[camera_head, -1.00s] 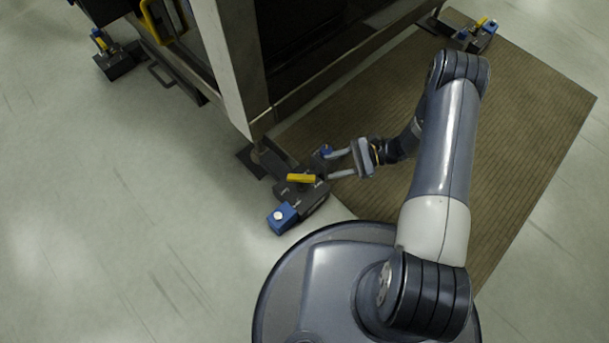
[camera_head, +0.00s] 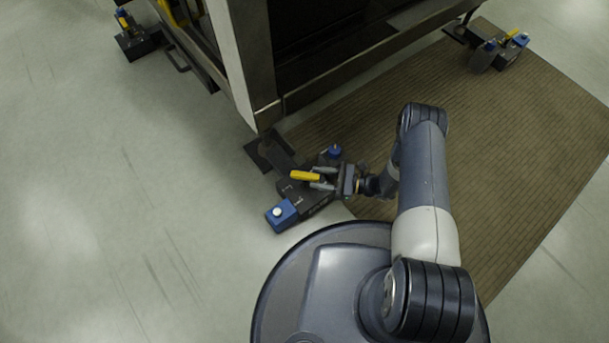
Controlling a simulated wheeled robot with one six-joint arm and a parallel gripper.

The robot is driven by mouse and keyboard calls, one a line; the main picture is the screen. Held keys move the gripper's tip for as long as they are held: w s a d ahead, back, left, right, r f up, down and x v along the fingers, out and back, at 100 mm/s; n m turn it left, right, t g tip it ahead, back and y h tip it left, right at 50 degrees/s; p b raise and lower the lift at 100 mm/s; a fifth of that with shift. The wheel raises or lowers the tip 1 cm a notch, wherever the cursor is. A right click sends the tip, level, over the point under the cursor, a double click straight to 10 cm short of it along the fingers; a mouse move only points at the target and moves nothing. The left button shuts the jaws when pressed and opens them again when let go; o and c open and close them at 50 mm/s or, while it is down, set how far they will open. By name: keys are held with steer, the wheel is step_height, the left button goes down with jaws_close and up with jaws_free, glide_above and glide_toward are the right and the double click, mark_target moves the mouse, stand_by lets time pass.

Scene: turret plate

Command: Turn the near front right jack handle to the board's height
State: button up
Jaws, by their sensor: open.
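The near jack (camera_head: 300,199) is a dark body on the floor at the machine's near corner. It has a blue box with a white button (camera_head: 281,213) on its near end and a blue knob (camera_head: 333,152) on its far side. Its yellow handle (camera_head: 305,175) lies level across the top. My gripper (camera_head: 322,178) comes in from the right with its grey fingers open, right at the right end of the handle. I cannot tell whether the fingers touch it. The board is not clearly identifiable in this view.
The machine frame (camera_head: 262,70) stands just behind the jack. Other jacks with yellow handles sit at the upper left (camera_head: 137,38) and upper right (camera_head: 503,48). A brown ribbed mat (camera_head: 520,140) covers the floor to the right. The floor (camera_head: 90,200) at left is clear.

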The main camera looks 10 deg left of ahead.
mark_target(304, 176)
steer(key=shift+s+a+b, duration=0.1)
steer(key=shift+a+b, duration=0.4)
steer(key=shift+a, duration=2.15)
steer(key=shift+s, duration=0.15)
jaws_close()
